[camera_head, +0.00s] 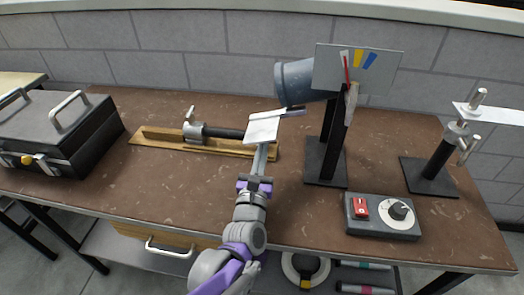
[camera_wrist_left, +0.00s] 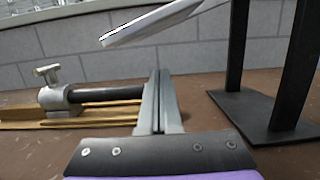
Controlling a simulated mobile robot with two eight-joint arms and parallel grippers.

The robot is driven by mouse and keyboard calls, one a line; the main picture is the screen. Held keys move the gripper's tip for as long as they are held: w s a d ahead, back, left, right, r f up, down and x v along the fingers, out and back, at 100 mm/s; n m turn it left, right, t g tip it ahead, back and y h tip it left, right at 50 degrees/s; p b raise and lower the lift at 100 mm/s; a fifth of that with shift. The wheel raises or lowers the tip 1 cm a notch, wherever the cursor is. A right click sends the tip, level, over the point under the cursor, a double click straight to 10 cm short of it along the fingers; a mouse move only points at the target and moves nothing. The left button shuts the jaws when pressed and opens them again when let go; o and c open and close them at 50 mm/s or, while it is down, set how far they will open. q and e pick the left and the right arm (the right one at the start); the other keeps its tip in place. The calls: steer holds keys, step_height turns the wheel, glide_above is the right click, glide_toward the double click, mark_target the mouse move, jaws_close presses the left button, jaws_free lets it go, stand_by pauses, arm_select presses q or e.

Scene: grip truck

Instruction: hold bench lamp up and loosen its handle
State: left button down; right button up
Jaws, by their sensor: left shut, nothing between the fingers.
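The bench lamp has a blue-grey cylindrical head (camera_head: 303,80) pointing left, carried on a black upright stand (camera_head: 326,165). A white flap (camera_head: 263,128) hangs at its lower left and shows in the left wrist view (camera_wrist_left: 150,24). A pale handle (camera_head: 351,101) shows on the right of the stand. My right gripper is not in view.
A wooden board (camera_head: 160,142) with a metal clamp and black rod lies to the left. A black case (camera_head: 75,140) stands at far left. A control box (camera_head: 382,217) with a red switch and a dial is at front right. A clamp stand (camera_head: 435,165) stands at right.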

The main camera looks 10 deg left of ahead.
arm_select(q)
steer(key=shift+r+p, duration=1.45)
steer(key=shift+r, duration=0.6)
arm_select(e)
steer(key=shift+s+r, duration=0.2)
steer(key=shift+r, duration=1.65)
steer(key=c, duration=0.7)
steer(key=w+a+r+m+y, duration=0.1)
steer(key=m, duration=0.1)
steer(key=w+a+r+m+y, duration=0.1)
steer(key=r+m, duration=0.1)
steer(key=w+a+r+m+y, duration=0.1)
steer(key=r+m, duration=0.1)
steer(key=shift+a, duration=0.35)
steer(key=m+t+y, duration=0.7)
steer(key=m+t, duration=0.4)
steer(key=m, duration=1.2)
glide_toward(356, 96)
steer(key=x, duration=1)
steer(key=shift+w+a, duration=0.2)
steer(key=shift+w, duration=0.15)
